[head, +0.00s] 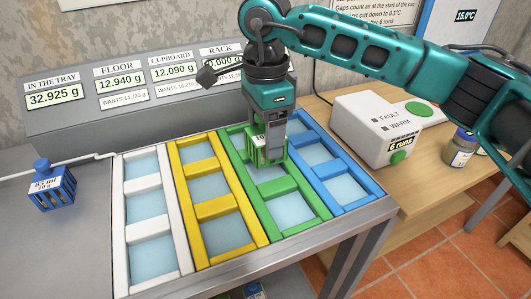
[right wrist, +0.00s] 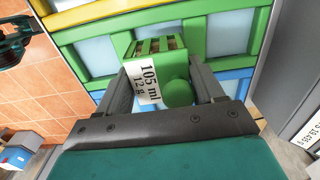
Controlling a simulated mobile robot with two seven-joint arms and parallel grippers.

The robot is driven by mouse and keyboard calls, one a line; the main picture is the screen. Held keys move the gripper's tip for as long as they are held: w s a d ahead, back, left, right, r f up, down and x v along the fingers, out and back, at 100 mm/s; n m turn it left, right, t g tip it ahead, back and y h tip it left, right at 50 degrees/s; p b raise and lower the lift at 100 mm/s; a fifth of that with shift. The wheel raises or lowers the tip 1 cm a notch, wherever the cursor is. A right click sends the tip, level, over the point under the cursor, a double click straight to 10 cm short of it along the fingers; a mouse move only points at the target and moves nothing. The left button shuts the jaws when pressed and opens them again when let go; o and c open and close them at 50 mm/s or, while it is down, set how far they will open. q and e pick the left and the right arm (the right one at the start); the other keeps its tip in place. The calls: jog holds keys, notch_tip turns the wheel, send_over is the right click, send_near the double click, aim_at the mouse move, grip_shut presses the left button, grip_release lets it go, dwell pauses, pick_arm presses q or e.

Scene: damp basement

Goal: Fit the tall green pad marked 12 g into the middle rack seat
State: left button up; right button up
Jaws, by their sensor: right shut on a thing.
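The green pad (head: 257,150) is an upright slatted block with a round knob and a white label. In the right wrist view the pad (right wrist: 172,68) reads 105 ml, 12 g. My right gripper (right wrist: 163,88) is shut on it, one finger on each side. In the head view my right gripper (head: 270,132) points down over the green rack column (head: 303,223), around its middle seat. The pad and gripper hide much of that seat, and I cannot tell whether the pad's base is in it or above it.
White (head: 178,235), yellow (head: 247,245) and blue (head: 368,188) rack columns flank the green one. A blue pad (head: 52,190) stands on the grey surface at left. Readout panels (head: 120,85) stand behind.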

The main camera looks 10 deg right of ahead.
jog(key=shift+f, duration=2.4)
jog(key=shift+f+b, duration=0.15)
jog(key=shift+b, duration=0.15)
jog(key=o, duration=1)
notch_tip(320, 180, up, 12)
jog(key=shift+r+p, duration=0.2)
jog(key=shift+p, duration=0.35)
jog(key=shift+f, duration=0.1)
